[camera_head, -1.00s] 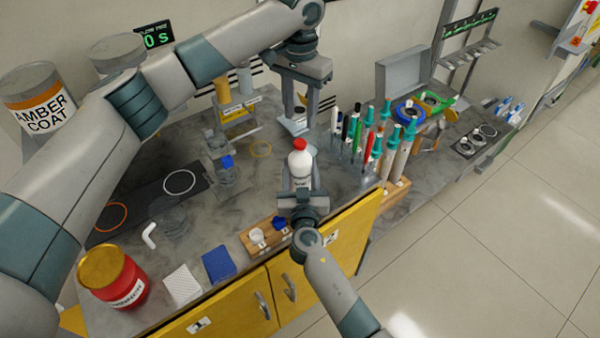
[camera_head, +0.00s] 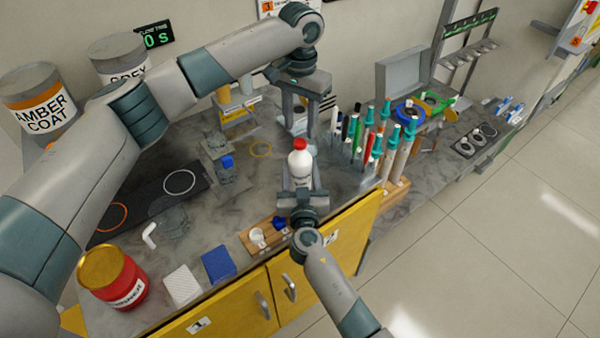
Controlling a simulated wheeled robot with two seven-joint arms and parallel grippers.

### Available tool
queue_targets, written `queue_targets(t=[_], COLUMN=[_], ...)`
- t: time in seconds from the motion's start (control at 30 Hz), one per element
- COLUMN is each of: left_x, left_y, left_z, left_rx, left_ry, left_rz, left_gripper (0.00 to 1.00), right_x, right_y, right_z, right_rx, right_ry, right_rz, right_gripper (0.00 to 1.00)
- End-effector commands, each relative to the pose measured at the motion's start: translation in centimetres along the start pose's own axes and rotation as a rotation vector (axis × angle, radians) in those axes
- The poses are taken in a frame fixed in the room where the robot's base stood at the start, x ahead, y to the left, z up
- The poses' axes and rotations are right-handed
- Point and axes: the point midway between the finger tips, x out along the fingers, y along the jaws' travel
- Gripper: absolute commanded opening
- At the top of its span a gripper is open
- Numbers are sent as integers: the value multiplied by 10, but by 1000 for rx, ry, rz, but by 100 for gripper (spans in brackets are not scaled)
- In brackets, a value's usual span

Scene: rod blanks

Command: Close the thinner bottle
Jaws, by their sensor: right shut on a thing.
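My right gripper (camera_head: 300,188) is shut on the bottle's lower part from the front. My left gripper (camera_head: 299,128) is above and behind the bottle, fingers pointing down. No second bottle can be clearly picked out.
A wooden block with a white cap (camera_head: 257,236) and a blue cap (camera_head: 279,223) lies left of my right gripper. Several upright pens and tubes (camera_head: 372,140) crowd the right side. A red tin (camera_head: 112,276) and a blue pad (camera_head: 218,264) are at the front left.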

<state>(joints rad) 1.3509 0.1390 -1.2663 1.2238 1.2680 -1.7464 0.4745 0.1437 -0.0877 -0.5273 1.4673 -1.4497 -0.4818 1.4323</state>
Motion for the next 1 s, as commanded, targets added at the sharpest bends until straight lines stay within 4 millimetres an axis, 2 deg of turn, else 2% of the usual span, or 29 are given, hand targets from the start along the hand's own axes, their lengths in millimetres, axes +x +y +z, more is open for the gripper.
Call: queue_targets(t=[0.1, 0.3, 0.47, 0.73, 0.77, 0.9, 1.0], left_x=[17, 37, 44, 45, 45, 45, 45], left_y=[0, 0, 0, 0, 0, 0, 0], left_z=[1, 0, 0, 0, 0, 0, 0], left_rx=[0, 0, 0, 0, 0, 0, 0], left_ry=[-2, -1, -1, -1, -1, -1, -1], left_rz=[0, 0, 0, 0, 0, 0, 0], left_gripper=[40, 40, 40, 40, 35, 1, 0], right_x=[0, 0, 0, 0, 0, 0, 0], right_y=[0, 0, 0, 0, 0, 0, 0], right_z=[0, 0, 0, 0, 0, 0, 0], right_rx=[0, 0, 0, 0, 0, 0, 0], right_ry=[0, 0, 0, 0, 0, 0, 0], right_rz=[0, 0, 0, 0, 0, 0, 0], right_gripper=[0, 0, 0, 0, 0, 0, 0])
